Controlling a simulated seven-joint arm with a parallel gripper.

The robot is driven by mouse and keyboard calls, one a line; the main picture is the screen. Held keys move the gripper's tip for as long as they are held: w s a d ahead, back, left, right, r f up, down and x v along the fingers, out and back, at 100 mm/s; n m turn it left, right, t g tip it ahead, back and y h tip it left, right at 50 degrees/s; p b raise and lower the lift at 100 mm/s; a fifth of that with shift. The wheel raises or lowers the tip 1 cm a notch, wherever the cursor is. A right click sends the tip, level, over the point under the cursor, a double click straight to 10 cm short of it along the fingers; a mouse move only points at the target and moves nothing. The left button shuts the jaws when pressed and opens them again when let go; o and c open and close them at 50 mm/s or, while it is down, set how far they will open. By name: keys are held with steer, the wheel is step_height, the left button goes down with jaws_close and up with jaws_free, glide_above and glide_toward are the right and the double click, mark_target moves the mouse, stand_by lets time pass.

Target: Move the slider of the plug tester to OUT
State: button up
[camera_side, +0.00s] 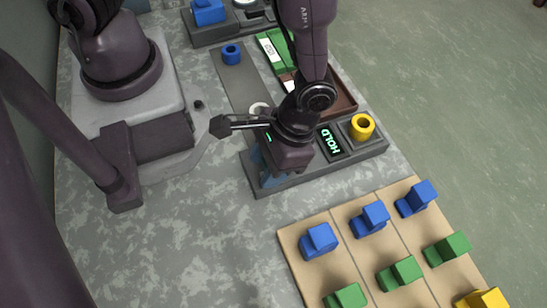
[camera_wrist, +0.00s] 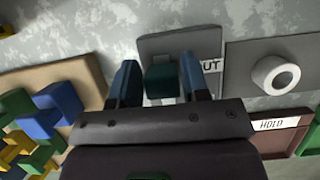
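The plug tester is a long grey base (camera_side: 262,189) with a dark display reading HOLD (camera_side: 330,142) in green and a yellow ring (camera_side: 362,127) at its right end. My gripper (camera_side: 268,172) is down over the tester's left part and hides the slider in the side view. In the wrist view, a dark teal block (camera_wrist: 162,84), apparently the slider, lies between the two blue fingers of my gripper (camera_wrist: 160,80). A partly hidden label ending in UT (camera_wrist: 211,65) shows beside the right finger. I cannot tell whether both fingers touch the block.
A wooden tray (camera_side: 290,238) with blue, green and yellow blocks stands at the front right. Behind the tester are a brown tray (camera_side: 345,100), a grey strip (camera_side: 232,80) with a blue ring (camera_side: 231,54) and a white ring (camera_side: 258,108). The front-left tabletop is clear.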

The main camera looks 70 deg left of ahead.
steer(key=shift+o, duration=1.2)
steer(key=shift+w, duration=0.1)
steer(key=shift+w+r, duration=0.15)
steer(key=shift+r, duration=0.05)
steer(key=v, duration=1.2)
steer(key=shift+r, duration=0.3)
steer(key=s+a+r+t, duration=0.3)
steer(key=a+r+t, duration=0.7)
steer(key=a+r, duration=0.8)
steer(key=shift+a+r, duration=0.25)
steer(key=shift+a, duration=0.3)
